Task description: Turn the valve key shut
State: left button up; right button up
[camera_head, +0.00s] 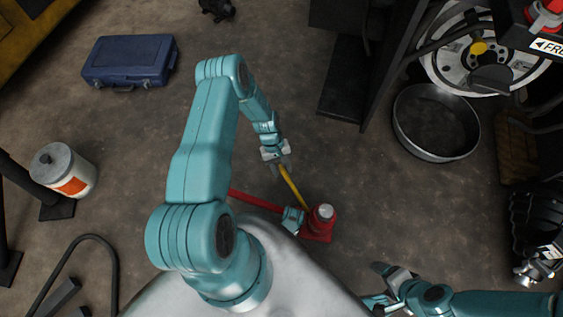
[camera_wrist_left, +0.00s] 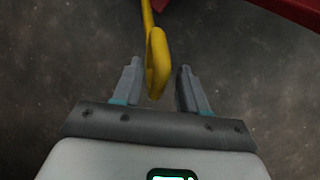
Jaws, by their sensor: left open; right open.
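The yellow valve key (camera_head: 292,186) reaches from my left gripper down toward a red bottle jack (camera_head: 320,222) on the floor. In the left wrist view the key's looped yellow end (camera_wrist_left: 157,62) lies between the fingers of my left gripper (camera_wrist_left: 157,88). The fingers are open, with a gap on either side of it. In the head view my left gripper (camera_head: 276,155) is small, and its fingers hide the key's upper end. The joint between key and jack is hard to make out. My right gripper (camera_head: 385,270) is open and empty to the right of the jack.
A red bar (camera_head: 252,198) runs left of the jack. A black pan (camera_head: 437,122) and a wheel (camera_head: 483,50) stand at the right, beside the dark forklift frame (camera_head: 350,75). A blue case (camera_head: 130,61) and a white canister (camera_head: 64,170) are at the left.

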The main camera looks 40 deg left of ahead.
pick_arm(q)
jog(key=shift+d+f, duration=0.1)
jog(key=shift+f, duration=0.1)
grip_shut()
